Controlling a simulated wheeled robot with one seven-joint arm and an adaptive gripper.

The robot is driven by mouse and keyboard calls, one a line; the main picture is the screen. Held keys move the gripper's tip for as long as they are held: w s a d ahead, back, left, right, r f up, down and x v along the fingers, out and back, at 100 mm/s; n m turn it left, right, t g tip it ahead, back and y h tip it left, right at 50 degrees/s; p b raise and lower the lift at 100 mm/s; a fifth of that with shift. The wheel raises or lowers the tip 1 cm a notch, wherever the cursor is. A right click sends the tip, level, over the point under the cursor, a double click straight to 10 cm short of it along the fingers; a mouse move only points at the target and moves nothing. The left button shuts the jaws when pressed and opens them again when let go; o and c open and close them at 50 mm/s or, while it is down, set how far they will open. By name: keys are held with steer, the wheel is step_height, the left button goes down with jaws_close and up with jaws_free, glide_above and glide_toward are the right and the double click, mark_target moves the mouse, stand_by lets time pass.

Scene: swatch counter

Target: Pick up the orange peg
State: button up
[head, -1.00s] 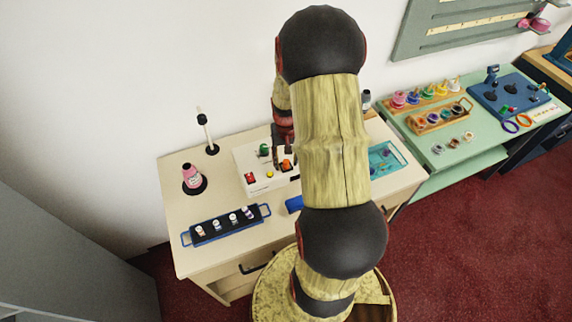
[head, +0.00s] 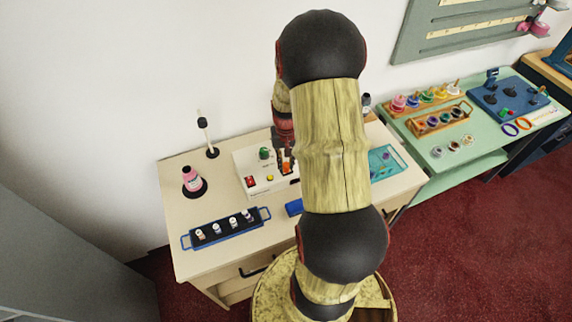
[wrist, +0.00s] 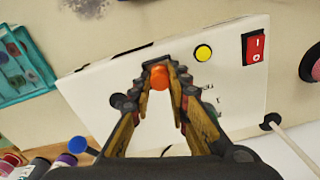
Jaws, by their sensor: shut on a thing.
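The orange peg (wrist: 159,77) is between the tips of my gripper (wrist: 160,72) in the wrist view, and the fingers are shut on it. In the head view the orange peg (head: 286,167) shows beside my dark fingers, over the white panel (head: 256,186). My arm hides part of the panel there. Whether the peg's lower end is clear of the panel cannot be told from these views. The panel also fills the middle of the wrist view (wrist: 222,85).
The panel carries a red switch (head: 251,182), a yellow button (head: 270,178) and a green knob (head: 264,153). A pink bottle (head: 192,180) and a blue-handled tray (head: 224,229) stand left and front. A teal tray (head: 385,160) lies right.

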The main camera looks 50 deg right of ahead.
steer(key=shift+r, duration=0.35)
step_height(320, 180, up, 2)
steer(key=shift+r, duration=0.1)
steer(key=s+a+r+p, duration=0.1)
steer(key=s+a+r, duration=0.6)
steer(key=a+r, duration=0.3)
steer(key=shift+a+p, duration=0.35)
steer(key=shift+a, duration=0.75)
